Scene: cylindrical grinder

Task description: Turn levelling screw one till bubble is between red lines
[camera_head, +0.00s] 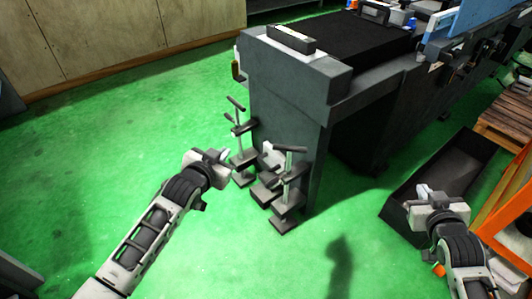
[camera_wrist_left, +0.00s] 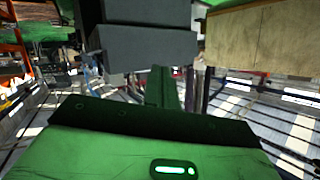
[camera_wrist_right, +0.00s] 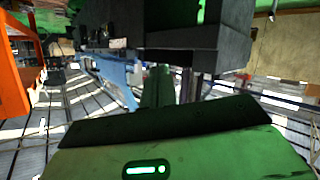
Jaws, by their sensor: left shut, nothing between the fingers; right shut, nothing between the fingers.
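The dark grey grinder (camera_head: 285,95) stands on the green floor. Several levelling screws with T-shaped handles stand at its near foot: a rear one (camera_head: 238,108) and a front one (camera_head: 289,165) show clearly. I cannot tell which is screw one. A dark block with a pale top (camera_head: 291,39), perhaps the level, lies on the grinder's near end; bubble and red lines are too small to see. My left gripper (camera_head: 226,155) is shut and empty, just left of the screws in the picture. My right gripper (camera_head: 424,191) is shut and empty, well right of them, over the dark bin.
A black open bin (camera_head: 455,165) lies on the floor right of the grinder. An orange frame (camera_head: 507,225) and a wooden pallet (camera_head: 508,115) are at the right. Wooden panels (camera_head: 110,35) line the back left. The floor left of the grinder is clear.

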